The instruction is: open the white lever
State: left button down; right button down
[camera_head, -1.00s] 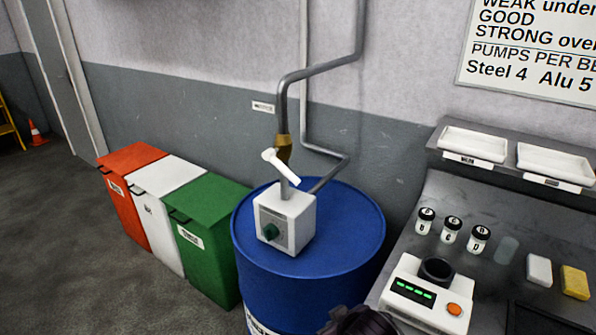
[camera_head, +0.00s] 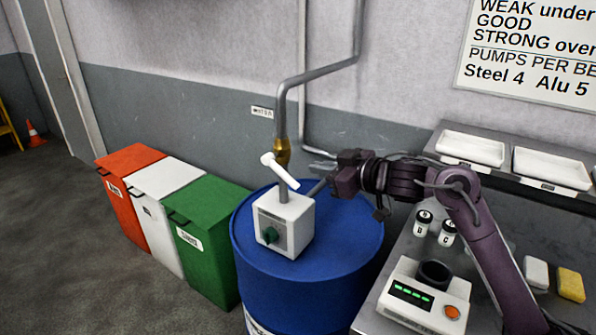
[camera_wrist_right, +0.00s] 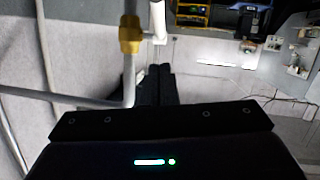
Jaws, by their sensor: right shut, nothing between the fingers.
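The white lever (camera_head: 280,171) sits tilted on the pipe above the white pump box (camera_head: 286,222), just below the brass fitting (camera_head: 282,152). Its upper end points up-left and its lower end down-right. My right gripper (camera_head: 334,180) is right of the lever, apart from it, over the back of the blue drum. It is shut and empty. In the right wrist view the dark fingers (camera_wrist_right: 160,86) lie together, with the brass fitting (camera_wrist_right: 131,35) on a vertical pipe up-left of them. My left gripper is not in view.
The box stands on the blue drum (camera_head: 345,230). Grey pipes (camera_head: 322,67) run up the wall close to my right gripper. Red, white and green bins (camera_head: 210,205) stand left. A bench with a white device (camera_head: 420,296) and white trays (camera_head: 470,148) is at right.

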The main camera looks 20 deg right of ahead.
aim_at(286, 174)
jog(key=shift+w+a+f+p, duration=0.5)
jog(key=shift+w+f, duration=0.35)
jog(key=shift+w, duration=0.25)
jog(key=shift+w+a+f+p, duration=0.35)
jog(key=shift+w+a+f, duration=0.2)
jog(key=shift+w+f, duration=0.4)
jog(key=shift+w+a+f+p, duration=0.5)
jog(key=shift+w+f, duration=0.2)
jog(key=shift+w, duration=0.5)
